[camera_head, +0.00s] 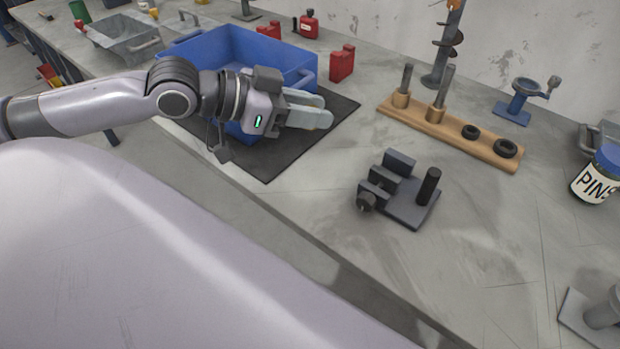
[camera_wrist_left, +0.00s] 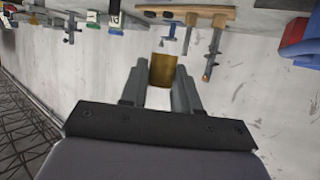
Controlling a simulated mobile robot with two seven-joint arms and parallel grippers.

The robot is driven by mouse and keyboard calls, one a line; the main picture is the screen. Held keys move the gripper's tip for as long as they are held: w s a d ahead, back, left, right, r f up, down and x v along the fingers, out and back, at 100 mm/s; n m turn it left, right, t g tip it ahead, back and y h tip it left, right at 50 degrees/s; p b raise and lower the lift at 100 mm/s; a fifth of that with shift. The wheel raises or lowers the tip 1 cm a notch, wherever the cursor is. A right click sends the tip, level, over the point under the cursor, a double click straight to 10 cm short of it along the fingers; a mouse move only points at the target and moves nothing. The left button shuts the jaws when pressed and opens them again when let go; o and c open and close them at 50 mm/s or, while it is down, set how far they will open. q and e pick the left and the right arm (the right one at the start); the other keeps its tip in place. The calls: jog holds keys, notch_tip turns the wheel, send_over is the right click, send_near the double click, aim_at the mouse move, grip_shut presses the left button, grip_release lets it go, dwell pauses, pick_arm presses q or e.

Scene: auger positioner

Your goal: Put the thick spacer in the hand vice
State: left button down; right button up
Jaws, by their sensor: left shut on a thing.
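My left gripper (camera_head: 318,108) is over the dark mat, at the near right corner of the blue bin. In the left wrist view, the gripper (camera_wrist_left: 161,72) is shut on a brass-coloured cylinder (camera_wrist_left: 163,70), apparently the thick spacer; in the head view the fingers hide it. A dark grey vice (camera_head: 384,180), which looks like the hand vice, stands on the bench right of the gripper, with upright jaw blocks, a round knob in front and a black post on its plate. I see nothing between its jaws. My right gripper is not in view.
A wooden rack (camera_head: 455,134) with pegs and black rings lies behind the vice. The blue bin (camera_head: 225,52) stands on the black mat (camera_head: 270,165). A blue stand (camera_head: 514,105) and a PINS jar (camera_head: 598,178) are at right. Bench between mat and vice is clear.

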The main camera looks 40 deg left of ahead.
aim_at(310, 187)
pick_arm(q)
notch_tip(310, 187, down, 15)
jog(key=shift+r+b, duration=0.15)
jog(key=shift+b, duration=0.65)
jog(key=shift+f, duration=0.25)
jog(key=c, duration=0.8)
grip_release()
jog(key=shift+b, duration=0.3)
